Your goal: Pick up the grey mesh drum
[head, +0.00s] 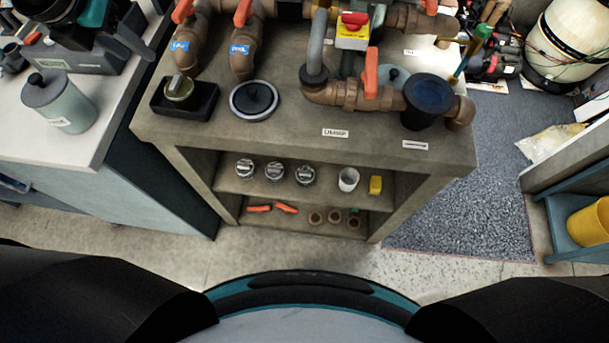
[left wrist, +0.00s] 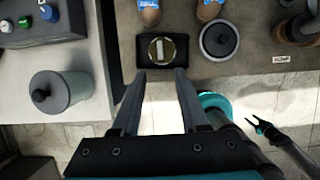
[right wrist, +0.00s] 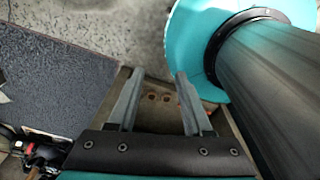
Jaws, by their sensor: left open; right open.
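A grey cylinder with a black knob on its lid (head: 60,104) stands upright on the white counter at the left and best fits the grey drum; I cannot make out mesh on it. It also shows in the left wrist view (left wrist: 68,98), to the left of my left gripper and apart from it. My left gripper (left wrist: 160,74) is open and empty, its fingertips appearing just below a black tray. My right gripper (right wrist: 158,72) is open and empty, over the floor and low shelves. Neither gripper's fingers show in the head view.
The black tray (head: 206,102) holds a round piece with a grey handle (head: 179,90). Beside it lies a dark round lid (head: 255,98). Brown pipes with orange handles (head: 370,75) crowd the grey bench (head: 290,128). Small jars (head: 275,172) stand on its shelf. A gap separates bench and counter.

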